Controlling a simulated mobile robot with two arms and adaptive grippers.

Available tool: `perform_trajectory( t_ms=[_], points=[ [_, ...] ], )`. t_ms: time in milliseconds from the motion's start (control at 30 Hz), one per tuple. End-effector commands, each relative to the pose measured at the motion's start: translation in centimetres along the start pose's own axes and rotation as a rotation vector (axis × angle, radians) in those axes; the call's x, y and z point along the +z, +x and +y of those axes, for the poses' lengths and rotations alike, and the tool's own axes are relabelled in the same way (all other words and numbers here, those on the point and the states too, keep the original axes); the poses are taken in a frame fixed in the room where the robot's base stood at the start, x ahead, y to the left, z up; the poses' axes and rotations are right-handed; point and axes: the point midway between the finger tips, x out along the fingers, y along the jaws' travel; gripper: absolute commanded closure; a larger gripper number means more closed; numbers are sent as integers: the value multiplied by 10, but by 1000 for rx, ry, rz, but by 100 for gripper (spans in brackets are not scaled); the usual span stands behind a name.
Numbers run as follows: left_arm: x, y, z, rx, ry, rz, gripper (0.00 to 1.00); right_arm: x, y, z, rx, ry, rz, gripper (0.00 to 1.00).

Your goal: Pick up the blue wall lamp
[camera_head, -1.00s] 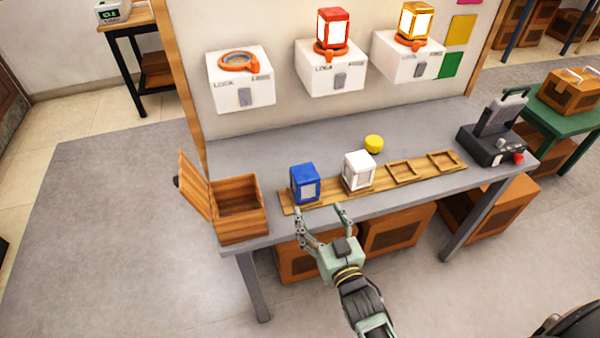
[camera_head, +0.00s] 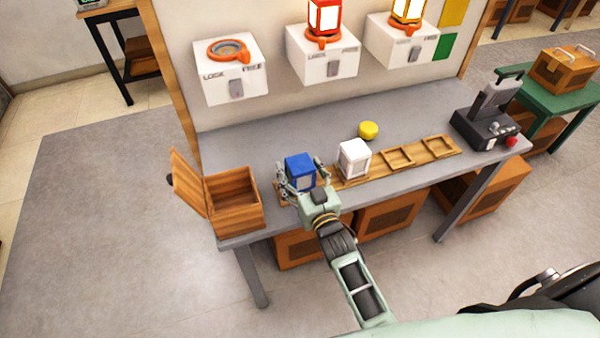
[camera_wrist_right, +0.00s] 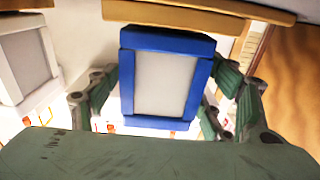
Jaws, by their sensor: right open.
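The blue wall lamp (camera_head: 300,167) is a small blue box with a pale panel, standing at the left end of the wooden rack on the grey table. My right gripper (camera_head: 301,178) is at the lamp, with its open fingers on either side of it. In the right wrist view the lamp (camera_wrist_right: 168,78) fills the middle between the green fingers (camera_wrist_right: 165,105), and I cannot tell whether they touch it. The lamp's lower front is partly hidden by the gripper in the head view. My left gripper is not in view.
A white lamp (camera_head: 354,159) stands close to the right on the rack (camera_head: 378,172). An open wooden box (camera_head: 233,205) is to the left. A yellow button (camera_head: 368,130) lies behind. White wall mounts (camera_head: 231,82) hang above, two holding lit lamps.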

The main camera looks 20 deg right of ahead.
Motion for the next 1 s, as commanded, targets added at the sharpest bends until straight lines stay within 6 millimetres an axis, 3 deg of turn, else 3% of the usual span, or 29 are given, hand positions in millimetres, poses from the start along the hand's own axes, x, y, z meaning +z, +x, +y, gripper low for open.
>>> perform_trajectory(
  t_ms=[133, 733, 1000],
  points=[
    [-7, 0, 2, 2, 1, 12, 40, 0, 0, 0, 0, 0, -1, 28],
    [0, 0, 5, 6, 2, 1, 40, 0, -1, 0, 0, 0, 0, 81],
    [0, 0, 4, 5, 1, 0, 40, -2, 0, 0, 0, 0, 3, 83]
  ],
)
